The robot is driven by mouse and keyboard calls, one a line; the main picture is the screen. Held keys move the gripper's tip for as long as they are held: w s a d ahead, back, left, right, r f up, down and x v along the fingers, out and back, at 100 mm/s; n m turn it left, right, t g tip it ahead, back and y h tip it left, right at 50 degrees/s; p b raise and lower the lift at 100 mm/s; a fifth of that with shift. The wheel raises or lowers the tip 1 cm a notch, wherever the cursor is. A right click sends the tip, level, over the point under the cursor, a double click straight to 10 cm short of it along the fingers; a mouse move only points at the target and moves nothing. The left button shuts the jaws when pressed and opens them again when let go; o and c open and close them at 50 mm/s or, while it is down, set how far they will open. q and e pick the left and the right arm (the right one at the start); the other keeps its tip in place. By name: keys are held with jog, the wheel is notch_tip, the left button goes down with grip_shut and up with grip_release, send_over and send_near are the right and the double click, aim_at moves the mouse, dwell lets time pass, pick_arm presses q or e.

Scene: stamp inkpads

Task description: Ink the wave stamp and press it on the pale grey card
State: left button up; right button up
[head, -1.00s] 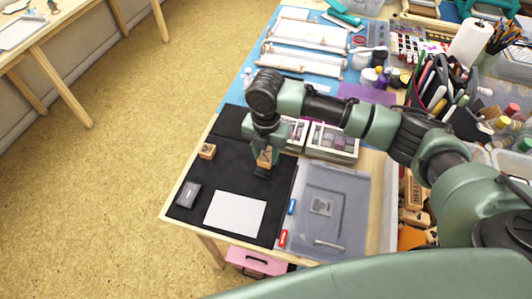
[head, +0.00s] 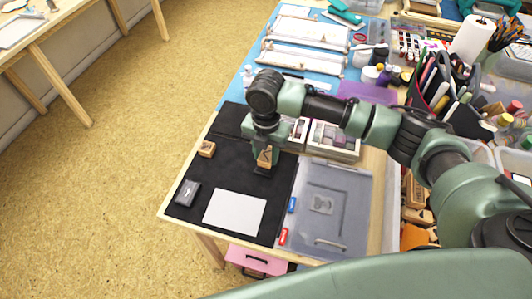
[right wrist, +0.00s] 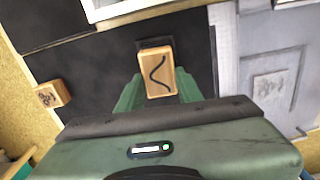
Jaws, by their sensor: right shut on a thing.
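The wave stamp (right wrist: 156,72) is a light wooden block with a dark wavy line on its top face; it also shows in the head view (head: 265,157). My right gripper (head: 264,150) points down and is shut on it, with a finger on each side in the right wrist view (right wrist: 158,88). A dark pad (right wrist: 154,42) shows just beyond the stamp, low at its base; whether they touch I cannot tell. The pale grey card (head: 235,212) lies flat and blank on the black mat. My left gripper is not in view.
A second wooden stamp (head: 207,149) stands at the black mat's (head: 229,175) left edge. A closed dark grey case (head: 187,193) lies left of the card. A grey lidded box (head: 336,207), blue and red clips and white-framed trays (head: 333,138) border the mat.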

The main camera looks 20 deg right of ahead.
aim_at(266, 157)
jog(key=shift+f, duration=0.45)
dwell(0.3)
jog(key=shift+s+p, duration=0.1)
jog(key=shift+p, duration=0.3)
dwell(2.0)
jog(key=shift+r+p, duration=0.5)
jog(key=shift+p, duration=0.3)
notch_tip(266, 157, up, 6)
jog(key=p, duration=0.6)
jog(key=shift+f, duration=0.15)
dwell(0.3)
